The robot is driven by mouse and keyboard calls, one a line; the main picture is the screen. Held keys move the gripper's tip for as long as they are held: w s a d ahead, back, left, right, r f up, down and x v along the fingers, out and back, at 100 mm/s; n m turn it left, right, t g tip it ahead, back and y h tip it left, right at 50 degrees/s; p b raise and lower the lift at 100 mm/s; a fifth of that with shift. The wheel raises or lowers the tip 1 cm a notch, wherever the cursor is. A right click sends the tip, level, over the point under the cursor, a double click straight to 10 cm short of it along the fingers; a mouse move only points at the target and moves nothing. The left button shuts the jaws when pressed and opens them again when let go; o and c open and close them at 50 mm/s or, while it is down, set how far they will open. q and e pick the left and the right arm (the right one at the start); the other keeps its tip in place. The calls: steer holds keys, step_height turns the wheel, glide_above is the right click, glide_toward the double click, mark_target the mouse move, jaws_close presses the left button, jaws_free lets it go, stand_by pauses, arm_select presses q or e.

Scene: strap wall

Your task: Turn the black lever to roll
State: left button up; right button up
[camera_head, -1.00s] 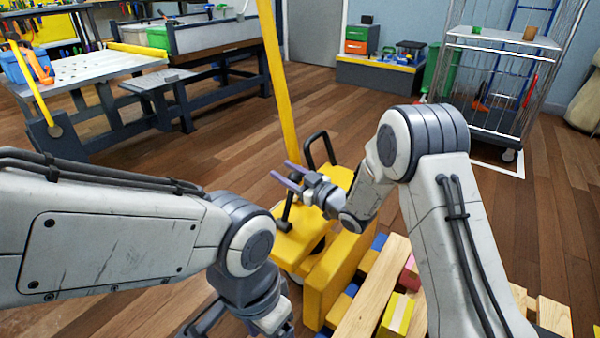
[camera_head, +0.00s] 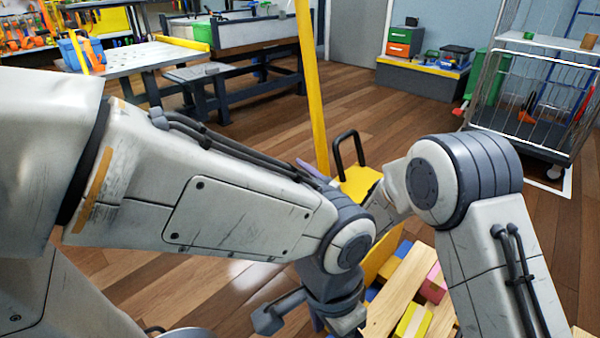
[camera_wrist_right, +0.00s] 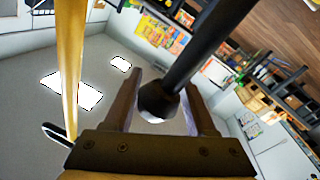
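The black lever (camera_wrist_right: 200,50) shows in the right wrist view as a dark rod with a thick knob (camera_wrist_right: 157,100) at its end. In the head view the lever is hidden behind my left arm. My right gripper (camera_wrist_right: 160,87) has one finger on each side of the knob, with gaps showing at both sides, so it is open around it. In the head view only a purple fingertip of it shows above my left arm. The lever's yellow machine (camera_head: 360,183) is mostly covered by my arms.
A yellow post (camera_head: 310,90) and a black hoop handle (camera_head: 350,145) rise by the machine. Wooden planks (camera_head: 400,290) and coloured blocks lie between my arms. A wire cage trolley (camera_head: 520,90) stands at the right, a workbench (camera_head: 135,58) at the back left. Floor between is clear.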

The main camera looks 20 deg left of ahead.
steer(key=shift+o, duration=0.8)
steer(key=p+v, duration=0.4)
steer(key=v, duration=0.6)
steer(key=shift+d, duration=0.25)
steer(key=shift+s, duration=0.1)
